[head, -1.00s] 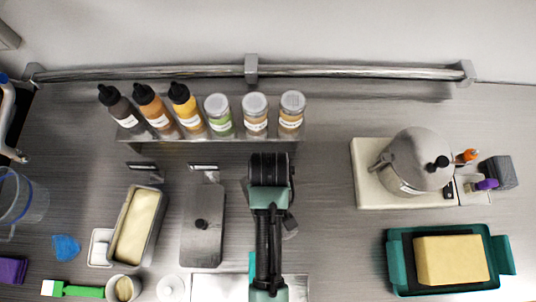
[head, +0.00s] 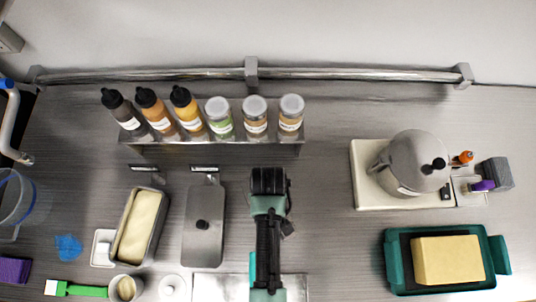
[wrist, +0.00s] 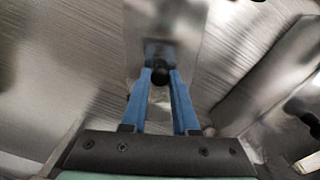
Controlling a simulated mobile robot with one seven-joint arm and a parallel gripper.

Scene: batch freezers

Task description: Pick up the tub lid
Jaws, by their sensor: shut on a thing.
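In the wrist view my gripper (wrist: 160,80) has its two blue fingers closed on a dark round knob (wrist: 160,76). The knob belongs to a flat, shiny steel lid (wrist: 185,25) that runs off the top of the picture. In the head view a grey rectangular lid (head: 203,250) with a black knob lies left of my arm, with no fingers visible over it. I cannot tell whether it is the lid in the wrist view. My arm hides my fingers in the head view.
An open tub of cream-coloured content (head: 138,228) stands left of the grey lid. A bottle and jar rack (head: 215,142) is behind. A pot (head: 415,160) and a teal tray (head: 398,262) stand at right. The counter between arm and tray is clear.

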